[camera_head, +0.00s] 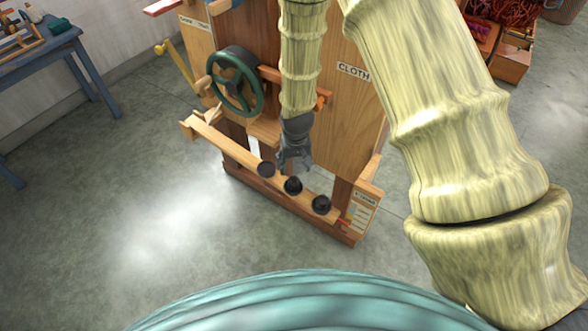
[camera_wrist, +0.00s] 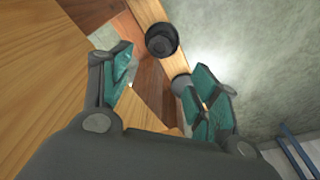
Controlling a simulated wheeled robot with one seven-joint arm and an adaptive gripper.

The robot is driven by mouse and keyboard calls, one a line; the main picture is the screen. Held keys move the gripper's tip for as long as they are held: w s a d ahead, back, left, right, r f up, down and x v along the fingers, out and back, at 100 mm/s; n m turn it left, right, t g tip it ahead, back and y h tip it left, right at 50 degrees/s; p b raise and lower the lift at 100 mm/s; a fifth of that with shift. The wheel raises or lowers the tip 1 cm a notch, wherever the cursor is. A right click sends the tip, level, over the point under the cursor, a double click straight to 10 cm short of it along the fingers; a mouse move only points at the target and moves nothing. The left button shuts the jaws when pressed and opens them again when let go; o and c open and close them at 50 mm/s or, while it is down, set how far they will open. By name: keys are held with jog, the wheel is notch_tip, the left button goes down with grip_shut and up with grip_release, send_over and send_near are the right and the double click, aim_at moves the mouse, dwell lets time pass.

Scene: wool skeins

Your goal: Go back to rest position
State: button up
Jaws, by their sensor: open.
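My gripper (camera_head: 296,162) is in front of the wooden machine, just above the low wooden rail (camera_head: 240,158) that carries black knobs. In the wrist view my gripper (camera_wrist: 162,92) has its two teal-padded fingers spread apart with nothing between them. One black knob (camera_wrist: 162,40) shows beyond the fingertips. A second knob (camera_wrist: 181,86) is partly hidden behind the right finger. In the head view the middle knob (camera_head: 293,186) is just below my gripper, with another knob (camera_head: 266,170) to its left and one (camera_head: 321,204) to its right.
The machine has a green handwheel (camera_head: 235,82), an orange lever (camera_head: 322,98) and a panel labelled CLOTH (camera_head: 353,110), close behind my arm. A blue table (camera_head: 60,50) stands at left. A wooden crate (camera_head: 513,55) of wool stands at upper right. The floor (camera_head: 130,220) at front left is clear.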

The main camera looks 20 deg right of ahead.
jog(key=shift+s+r, duration=0.15)
jog(key=shift+r, duration=0.7)
jog(key=shift+s+r, duration=0.1)
jog(key=shift+r, duration=0.75)
